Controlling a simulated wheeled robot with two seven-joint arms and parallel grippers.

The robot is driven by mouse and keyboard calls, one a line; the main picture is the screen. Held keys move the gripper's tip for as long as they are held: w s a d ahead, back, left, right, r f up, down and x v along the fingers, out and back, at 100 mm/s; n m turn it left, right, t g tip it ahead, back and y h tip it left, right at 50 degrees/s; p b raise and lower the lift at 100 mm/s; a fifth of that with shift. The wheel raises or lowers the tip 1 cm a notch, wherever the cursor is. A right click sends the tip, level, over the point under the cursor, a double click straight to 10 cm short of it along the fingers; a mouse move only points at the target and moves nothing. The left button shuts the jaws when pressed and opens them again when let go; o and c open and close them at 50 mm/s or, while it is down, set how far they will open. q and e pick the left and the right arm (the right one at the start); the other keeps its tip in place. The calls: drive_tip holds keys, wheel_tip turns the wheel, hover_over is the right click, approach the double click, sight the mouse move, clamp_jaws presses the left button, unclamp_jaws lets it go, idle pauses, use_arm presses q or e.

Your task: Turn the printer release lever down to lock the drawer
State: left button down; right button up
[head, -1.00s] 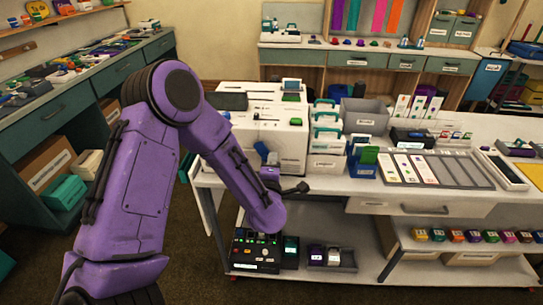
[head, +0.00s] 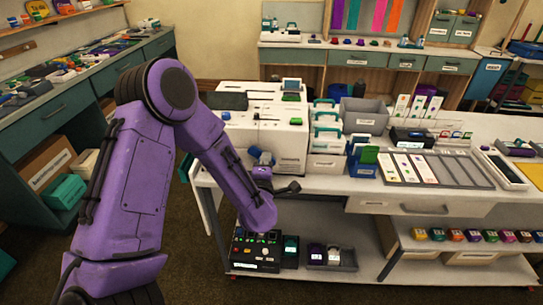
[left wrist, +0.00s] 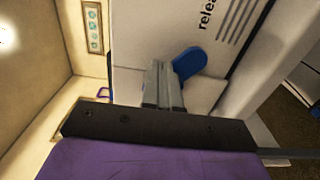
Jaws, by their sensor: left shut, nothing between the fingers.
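The printer (head: 283,137) is a white box on the left end of the counter. Its blue release lever (head: 256,153) shows on the side facing me. In the left wrist view the blue lever (left wrist: 190,63) is a rounded tab beside dark print reading "release". My left gripper (head: 263,165) is at the lever, with its wrist below. Its grey fingers (left wrist: 162,84) are shut with nothing between them, close beside the lever's lower end. I cannot tell whether they touch it. Part of the lever's base is hidden behind the fingers. My right gripper is not in view.
White and teal trays (head: 327,135) and a grey bin (head: 364,116) stand right of the printer. A grey sorting tray (head: 435,168) lies farther right on the counter. A black button box (head: 255,252) sits on the lower shelf. Floor is clear in front.

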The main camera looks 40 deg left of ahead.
use_arm(q)
drive_tip(key=shift+s+a, duration=0.1)
drive_tip(key=shift+a, duration=0.05)
drive_tip(key=shift+s+a+f, duration=0.2)
drive_tip(key=shift+a+f, duration=0.1)
drive_tip(key=shift+a, duration=0.05)
idle(0.3)
drive_tip(key=shift+s+a+f+b, duration=0.2)
drive_tip(key=shift+a+f+b, duration=0.15)
drive_tip(key=shift+b, duration=0.05)
drive_tip(key=shift+s, duration=0.1)
idle(0.4)
drive_tip(key=b+v, duration=0.1)
drive_tip(key=v, duration=0.6)
idle(0.5)
